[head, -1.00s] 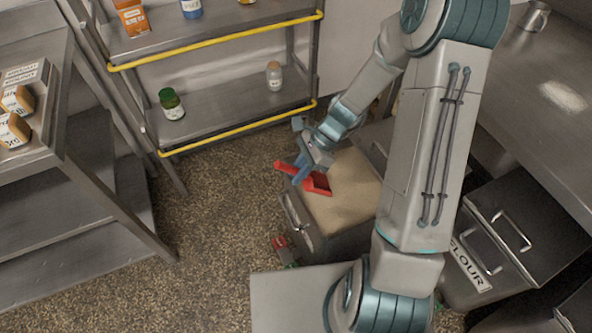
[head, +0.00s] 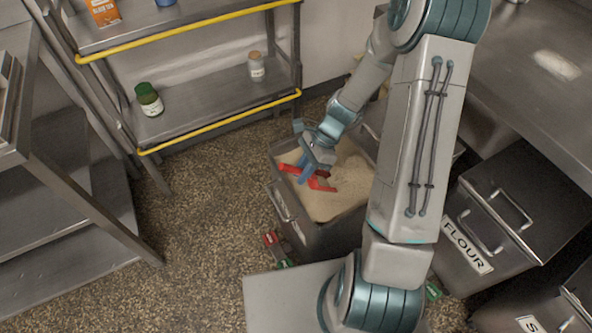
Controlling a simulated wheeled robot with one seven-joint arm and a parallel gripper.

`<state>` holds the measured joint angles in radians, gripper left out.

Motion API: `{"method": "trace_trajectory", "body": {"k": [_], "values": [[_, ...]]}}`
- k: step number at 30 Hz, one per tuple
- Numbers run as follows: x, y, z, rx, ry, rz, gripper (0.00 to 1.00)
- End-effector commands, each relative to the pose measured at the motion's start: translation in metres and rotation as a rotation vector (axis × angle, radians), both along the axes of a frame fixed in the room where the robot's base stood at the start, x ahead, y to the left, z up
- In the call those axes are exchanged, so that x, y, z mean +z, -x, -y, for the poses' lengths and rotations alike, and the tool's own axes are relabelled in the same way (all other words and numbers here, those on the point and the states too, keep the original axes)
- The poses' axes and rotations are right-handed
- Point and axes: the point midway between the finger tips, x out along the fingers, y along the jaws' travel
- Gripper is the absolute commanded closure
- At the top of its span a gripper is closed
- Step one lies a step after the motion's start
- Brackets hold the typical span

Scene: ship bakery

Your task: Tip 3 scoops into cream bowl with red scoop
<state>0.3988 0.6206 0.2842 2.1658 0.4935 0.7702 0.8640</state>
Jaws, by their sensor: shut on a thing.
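The red scoop (head: 322,184) is in my gripper (head: 306,172), which is shut on it. The scoop is over or in the open metal bin (head: 318,240) of pale, grainy powder (head: 342,200), near the bin's left side. Its handle points left. Whether the scoop touches the powder or holds any, I cannot tell. The cream bowl is not in view.
A closed bin labelled flour (head: 467,243) stands at the right, below a steel counter (head: 540,85). A shelf rack with yellow rails (head: 215,122) holds a green-capped jar (head: 149,100) and a brown-capped jar (head: 256,66). A steel table (head: 60,180) stands at the left.

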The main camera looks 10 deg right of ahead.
Motion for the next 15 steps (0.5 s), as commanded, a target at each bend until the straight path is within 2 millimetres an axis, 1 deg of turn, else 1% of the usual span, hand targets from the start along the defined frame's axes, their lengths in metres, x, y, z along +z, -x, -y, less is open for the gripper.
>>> {"method": "trace_trajectory", "body": {"k": [13, 15], "values": [[-0.020, -0.003, 0.036, -0.001, 0.117, 0.010, 1.00], [-0.016, -0.002, 0.031, 0.007, 0.163, 0.012, 1.00]]}}
